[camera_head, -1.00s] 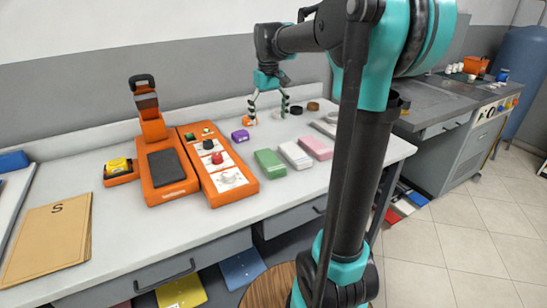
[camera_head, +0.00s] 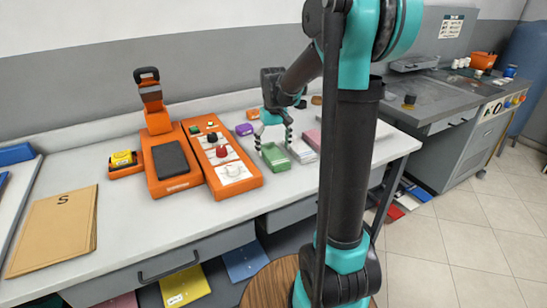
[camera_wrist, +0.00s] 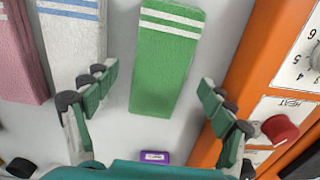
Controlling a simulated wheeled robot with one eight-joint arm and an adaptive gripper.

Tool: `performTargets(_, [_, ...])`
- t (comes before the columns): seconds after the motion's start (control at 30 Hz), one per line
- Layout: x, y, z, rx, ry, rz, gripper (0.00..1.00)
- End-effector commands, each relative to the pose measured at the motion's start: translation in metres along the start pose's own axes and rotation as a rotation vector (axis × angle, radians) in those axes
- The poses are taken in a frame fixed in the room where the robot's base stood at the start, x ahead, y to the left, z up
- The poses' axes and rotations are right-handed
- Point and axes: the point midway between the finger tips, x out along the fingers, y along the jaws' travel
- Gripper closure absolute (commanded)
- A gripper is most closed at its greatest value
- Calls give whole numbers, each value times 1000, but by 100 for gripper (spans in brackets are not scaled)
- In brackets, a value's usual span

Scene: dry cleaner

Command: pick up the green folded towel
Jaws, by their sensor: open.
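The green folded towel (camera_head: 274,156) lies flat on the white counter (camera_head: 200,218), just right of the orange control panel. In the wrist view the green towel (camera_wrist: 165,62) has two white stripes near one end and lies between and ahead of my open fingers. My gripper (camera_head: 273,146) is over the towel, pointing down, its jaws apart and empty. It also shows in the wrist view (camera_wrist: 160,100), one finger on each side of the towel. I cannot tell how high the fingertips are above the counter.
A white towel with blue stripes (camera_wrist: 72,45) and a pink towel (camera_wrist: 20,55) lie beside the green one. The orange control panel (camera_head: 247,183) with knobs is close on the other side. A purple block (camera_head: 244,129) sits behind.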

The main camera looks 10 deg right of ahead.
Motion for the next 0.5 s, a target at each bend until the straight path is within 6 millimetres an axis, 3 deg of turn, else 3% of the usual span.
performTargets(0.2, [24, 0, 0, 0, 0, 0, 17])
performTargets(0.47, [26, 0, 0, 0, 0, 0, 17])
performTargets(0.5, [26, 0, 0, 0, 0, 0, 22])
